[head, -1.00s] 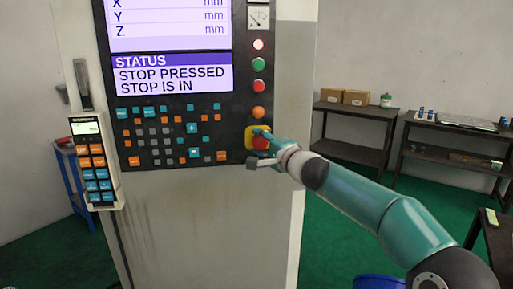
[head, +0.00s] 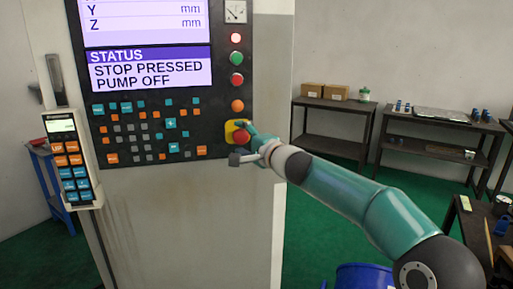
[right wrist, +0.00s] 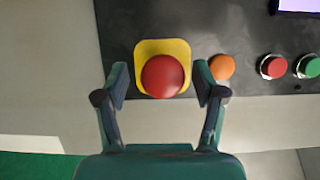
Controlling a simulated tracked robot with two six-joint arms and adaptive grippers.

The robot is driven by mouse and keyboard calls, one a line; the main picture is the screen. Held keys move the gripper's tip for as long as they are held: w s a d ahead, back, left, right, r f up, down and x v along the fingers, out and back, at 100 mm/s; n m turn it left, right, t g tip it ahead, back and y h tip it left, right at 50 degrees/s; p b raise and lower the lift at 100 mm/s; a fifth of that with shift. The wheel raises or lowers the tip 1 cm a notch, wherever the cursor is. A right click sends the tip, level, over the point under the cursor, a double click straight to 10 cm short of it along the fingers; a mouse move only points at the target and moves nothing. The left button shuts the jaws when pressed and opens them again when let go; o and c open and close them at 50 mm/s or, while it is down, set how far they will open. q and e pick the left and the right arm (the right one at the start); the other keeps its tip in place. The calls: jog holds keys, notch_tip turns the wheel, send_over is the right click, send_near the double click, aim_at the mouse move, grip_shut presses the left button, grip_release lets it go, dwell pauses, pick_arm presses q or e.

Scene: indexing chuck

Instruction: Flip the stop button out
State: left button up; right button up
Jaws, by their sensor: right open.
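The red mushroom stop button (right wrist: 162,76) sits on a yellow plate (right wrist: 143,47) on the dark control panel. In the head view the stop button (head: 241,139) shows partly behind my right gripper (head: 243,144). In the right wrist view my right gripper (right wrist: 160,92) is open, with one finger on each side of the button. Gaps show between the fingers and the button, so it is not gripped. The screen (head: 151,70) reads STATUS, STOP PRESSED, PUMP OFF. My left gripper is not in view.
An orange button (right wrist: 222,67) is close beside the right finger in the wrist view. A red button (head: 237,79) and a green button (head: 235,58) are higher on the panel. A pendant (head: 70,165) hangs at the left. Dark benches (head: 335,103) stand behind.

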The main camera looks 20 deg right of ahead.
jog(key=v, duration=1.1)
jog(key=shift+s, duration=0.2)
jog(key=shift+f, duration=0.1)
